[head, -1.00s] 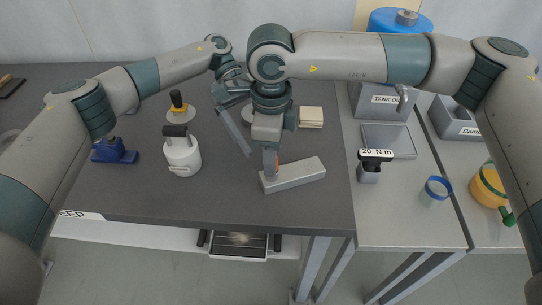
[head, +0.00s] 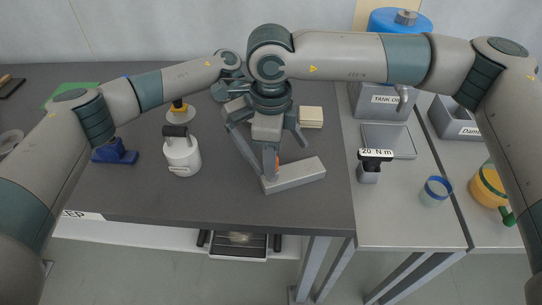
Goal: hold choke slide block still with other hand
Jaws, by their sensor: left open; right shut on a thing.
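The choke slide block appears to be the long pale grey block (head: 296,175) near the table's front edge, lying at a slant with a small orange piece (head: 277,160) at its left end. My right gripper (head: 271,170) points down at that end and is shut on the orange piece; its fingers hide most of it. My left gripper (head: 281,157) is open, coming from behind the right one. One long finger slants down to close by the block's left end. Its other finger is partly hidden behind my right gripper, and contact with the block cannot be told.
A white canister with a black handle (head: 183,155) stands left of the block. A blue tool (head: 115,151) is farther left. A cream pad stack (head: 311,117) lies behind the block. A 20 N m device (head: 370,165) stands on the right-hand bench. The dark table (head: 120,190) is clear in front.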

